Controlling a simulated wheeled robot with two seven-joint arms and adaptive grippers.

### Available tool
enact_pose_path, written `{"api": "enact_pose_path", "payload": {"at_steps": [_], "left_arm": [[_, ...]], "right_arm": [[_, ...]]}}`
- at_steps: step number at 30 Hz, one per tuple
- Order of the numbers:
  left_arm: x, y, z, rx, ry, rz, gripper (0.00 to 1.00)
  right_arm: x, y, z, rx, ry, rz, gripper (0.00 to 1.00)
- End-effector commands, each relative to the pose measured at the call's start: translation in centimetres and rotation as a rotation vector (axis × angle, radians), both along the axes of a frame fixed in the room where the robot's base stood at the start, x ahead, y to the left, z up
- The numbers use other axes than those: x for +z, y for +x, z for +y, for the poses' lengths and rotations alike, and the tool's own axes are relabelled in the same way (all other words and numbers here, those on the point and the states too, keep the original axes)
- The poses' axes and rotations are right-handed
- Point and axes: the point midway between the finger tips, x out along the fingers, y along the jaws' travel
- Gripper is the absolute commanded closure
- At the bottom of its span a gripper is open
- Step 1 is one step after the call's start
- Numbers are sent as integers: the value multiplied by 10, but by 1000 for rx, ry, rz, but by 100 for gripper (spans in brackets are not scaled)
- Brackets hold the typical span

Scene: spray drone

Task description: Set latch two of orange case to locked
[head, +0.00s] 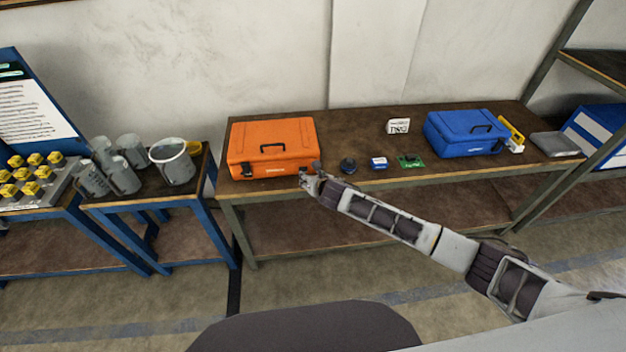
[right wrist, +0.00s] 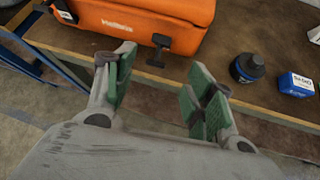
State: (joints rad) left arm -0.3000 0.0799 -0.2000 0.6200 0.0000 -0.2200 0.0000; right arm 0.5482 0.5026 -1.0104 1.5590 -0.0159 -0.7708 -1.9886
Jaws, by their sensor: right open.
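The orange case (head: 272,138) stands closed on the left part of the brown table, with a dark handle on its lid. In the right wrist view the case (right wrist: 135,22) shows its front edge and a pale label. A black T-shaped latch (right wrist: 158,48) sticks out from its front near the right corner. Another dark latch (right wrist: 62,10) is at the left of the front. My right gripper (head: 310,181) is at the case's front right corner. In the wrist view the gripper (right wrist: 162,82) is open and empty, with the right latch just beyond and between its green-padded fingers. My left gripper is out of view.
A black round container (right wrist: 246,68) and a small blue box (right wrist: 296,84) stand right of the case. Beakers (head: 123,178) stand on the left side table.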

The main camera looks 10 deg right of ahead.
Motion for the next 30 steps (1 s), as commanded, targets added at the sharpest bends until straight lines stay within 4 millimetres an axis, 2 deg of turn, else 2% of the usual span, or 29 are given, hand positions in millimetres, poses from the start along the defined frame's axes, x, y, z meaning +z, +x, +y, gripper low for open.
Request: {"api": "enact_pose_path", "payload": {"at_steps": [6,17,23,27,30], "left_arm": [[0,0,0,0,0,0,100],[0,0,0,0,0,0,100],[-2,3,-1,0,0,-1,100],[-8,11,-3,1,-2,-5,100],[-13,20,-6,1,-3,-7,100]], "right_arm": [[5,-7,-1,0,0,0,46],[6,-8,-2,0,0,0,47],[3,-8,0,1,14,-4,73],[-3,-10,4,3,51,-13,91],[-9,-10,8,4,97,-26,100]]}}
